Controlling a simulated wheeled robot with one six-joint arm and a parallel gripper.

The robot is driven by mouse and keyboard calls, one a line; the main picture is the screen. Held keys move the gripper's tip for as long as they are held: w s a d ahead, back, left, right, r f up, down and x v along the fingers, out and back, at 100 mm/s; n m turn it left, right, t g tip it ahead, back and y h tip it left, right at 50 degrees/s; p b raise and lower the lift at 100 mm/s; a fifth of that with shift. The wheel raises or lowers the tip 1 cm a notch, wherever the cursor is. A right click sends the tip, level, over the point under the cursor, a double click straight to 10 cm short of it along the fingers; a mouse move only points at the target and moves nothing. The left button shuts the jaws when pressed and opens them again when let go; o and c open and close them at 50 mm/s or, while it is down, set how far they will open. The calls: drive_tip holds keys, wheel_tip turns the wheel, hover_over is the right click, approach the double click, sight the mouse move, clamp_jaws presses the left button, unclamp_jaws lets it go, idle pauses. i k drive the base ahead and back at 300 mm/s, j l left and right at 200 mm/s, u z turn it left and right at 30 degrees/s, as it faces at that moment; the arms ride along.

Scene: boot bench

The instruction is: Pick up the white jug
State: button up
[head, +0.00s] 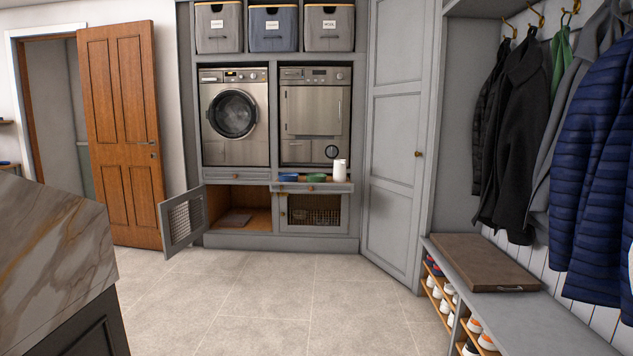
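A white jug (340,171) stands upright at the right end of a pull-out shelf (318,187) below the right-hand steel machine. It is small and far across the room. A green bowl (316,177) and a blue bowl (289,177) sit to its left on the same shelf. My gripper does not show in the head view.
A marble-topped counter (55,235) stands at near left, and a boot bench (540,315) with shoes below at near right. Tiled floor (270,300) between them is clear. A low cabinet door (184,222) and a tall grey door (393,150) stand open.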

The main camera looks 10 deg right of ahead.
sight(339, 165)
drive_tip(key=z, duration=0.2)
drive_tip(key=i, duration=4.8)
drive_tip(key=i+u, duration=0.1)
drive_tip(key=i, duration=0.7)
drive_tip(key=i+l+u, duration=0.1)
drive_tip(key=i, duration=0.7)
